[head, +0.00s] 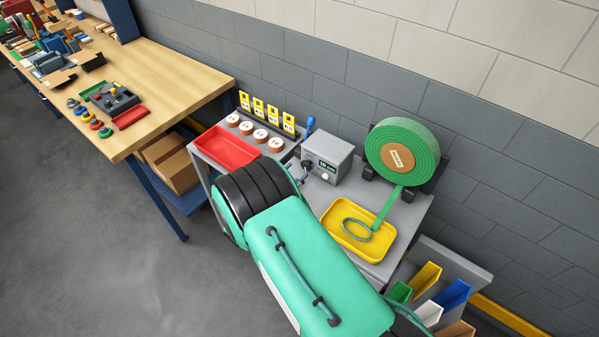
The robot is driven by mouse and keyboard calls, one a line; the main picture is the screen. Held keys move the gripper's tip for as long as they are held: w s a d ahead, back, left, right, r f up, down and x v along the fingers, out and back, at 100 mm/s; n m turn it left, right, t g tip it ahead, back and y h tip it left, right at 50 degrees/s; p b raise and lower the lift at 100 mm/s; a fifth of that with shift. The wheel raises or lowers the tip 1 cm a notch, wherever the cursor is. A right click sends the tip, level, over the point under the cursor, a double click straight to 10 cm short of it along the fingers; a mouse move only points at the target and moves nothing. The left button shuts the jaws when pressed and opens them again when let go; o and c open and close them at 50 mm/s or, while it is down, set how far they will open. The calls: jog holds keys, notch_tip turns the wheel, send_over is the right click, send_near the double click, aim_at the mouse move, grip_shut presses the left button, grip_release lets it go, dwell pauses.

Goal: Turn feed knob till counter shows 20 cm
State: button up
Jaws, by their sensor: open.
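The grey counter box (328,157) stands on the grey bench top, left of the green tape roll. Its dark display (327,166) shows small green characters that I cannot read surely. A pale round knob (323,177) is low on its front. My gripper (303,174) shows only as small dark parts close to the box's left front; my teal and black arm hides the rest. It is open, and I cannot tell if it touches the box. The green tape roll (402,152) sits on a dark stand, and its strip runs down to a yellow tray (335,222).
A red tray (225,147), several white-topped rolls (247,128) and yellow cards stand left of the box. A blue-handled tool (309,124) is behind it. Coloured bins (427,278) stand at the lower right. A wooden workbench (170,75) is at the left, a block wall behind.

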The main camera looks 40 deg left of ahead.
jog(key=s, duration=0.7)
dwell(0.3)
